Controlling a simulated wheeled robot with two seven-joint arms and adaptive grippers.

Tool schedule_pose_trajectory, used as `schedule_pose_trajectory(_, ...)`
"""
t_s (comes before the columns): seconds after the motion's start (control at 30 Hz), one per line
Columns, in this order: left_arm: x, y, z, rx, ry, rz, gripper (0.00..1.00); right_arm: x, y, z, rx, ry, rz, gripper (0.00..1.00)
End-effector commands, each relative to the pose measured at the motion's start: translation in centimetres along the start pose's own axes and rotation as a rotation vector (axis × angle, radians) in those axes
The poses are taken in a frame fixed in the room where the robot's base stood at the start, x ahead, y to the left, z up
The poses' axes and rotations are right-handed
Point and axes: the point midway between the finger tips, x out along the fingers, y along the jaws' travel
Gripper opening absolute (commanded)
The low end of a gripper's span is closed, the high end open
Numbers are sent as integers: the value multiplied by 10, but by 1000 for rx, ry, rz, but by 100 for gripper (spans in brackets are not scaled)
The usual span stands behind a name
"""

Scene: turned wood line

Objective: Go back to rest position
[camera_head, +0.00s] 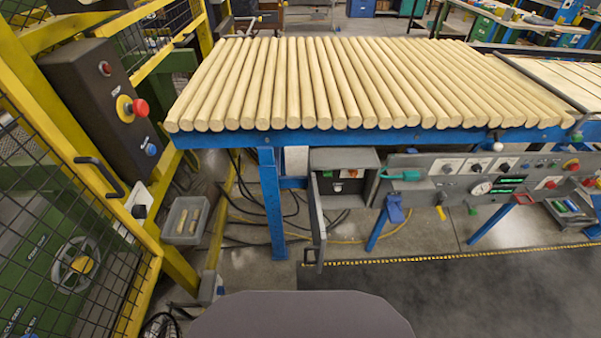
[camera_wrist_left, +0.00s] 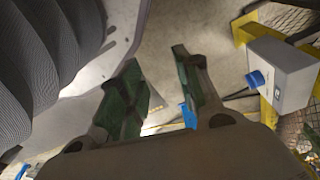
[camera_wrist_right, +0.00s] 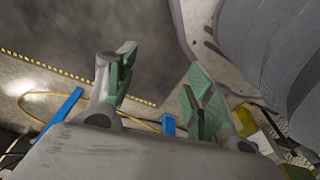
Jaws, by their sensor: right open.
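My left gripper (camera_wrist_left: 160,90) shows in the left wrist view with its two green-padded fingers apart and nothing between them. My right gripper (camera_wrist_right: 158,90) shows in the right wrist view, also with its fingers apart and empty. Neither arm nor gripper shows in the head view. Ribbed grey parts of my own body fill a side of each wrist view.
A blue-framed table (camera_head: 270,200) carries a row of wooden rods (camera_head: 330,80). A control panel (camera_head: 490,180) and an open grey box (camera_head: 345,165) hang below it. A yellow fence (camera_head: 60,120) with a button box (camera_head: 105,95) and grey bin (camera_head: 183,222) stands left. A dark mat (camera_head: 460,290) lies clear.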

Motion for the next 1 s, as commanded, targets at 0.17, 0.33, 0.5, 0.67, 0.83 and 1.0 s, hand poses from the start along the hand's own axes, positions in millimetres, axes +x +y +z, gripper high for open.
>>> schedule_pose_trajectory(0.17,-4,-2,15,0,-7,-4,34,-3,2,16,0,-7,4,53)
schedule_pose_trajectory(0.33,-4,-4,30,1,-11,-8,34,-4,4,30,0,-11,8,53)
schedule_pose_trajectory(0.5,-6,-6,46,1,-15,-11,34,-6,6,47,-1,-15,11,53)
schedule_pose_trajectory(0.67,-9,-7,62,2,-19,-15,34,-9,7,62,-2,-19,15,53)
schedule_pose_trajectory(0.83,-15,-10,80,3,-22,-18,34,-14,10,80,-2,-23,18,53)
schedule_pose_trajectory(1.0,-21,-11,99,4,-27,-21,34,-21,11,98,-3,-27,21,53)
